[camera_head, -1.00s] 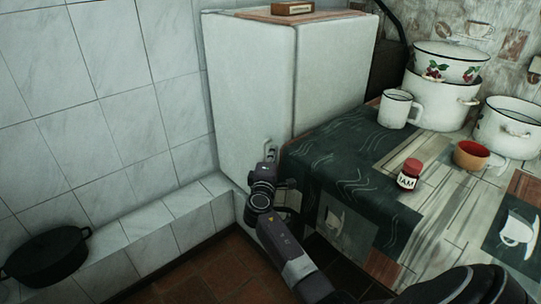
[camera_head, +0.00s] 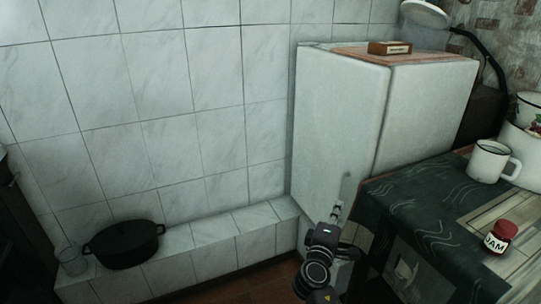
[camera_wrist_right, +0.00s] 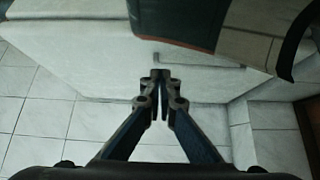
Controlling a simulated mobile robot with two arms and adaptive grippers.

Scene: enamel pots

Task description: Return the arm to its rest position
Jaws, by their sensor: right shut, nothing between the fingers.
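My right gripper (camera_head: 337,212) is in the lower middle of the head view, in front of the white fridge-like cabinet (camera_head: 340,120) and left of the table's cloth edge. Its fingers are shut and empty, and they show in the wrist view (camera_wrist_right: 160,76) with the tips together. The right arm comes up from the bottom edge of the head view. My left gripper is in neither view.
A table with a dark green cloth (camera_head: 400,212) is close on the right, bearing a white mug (camera_head: 487,162), a jam jar (camera_head: 499,238) and white pots. A black pot (camera_head: 125,245) and a glass (camera_head: 71,258) stand on the tiled ledge (camera_head: 215,240).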

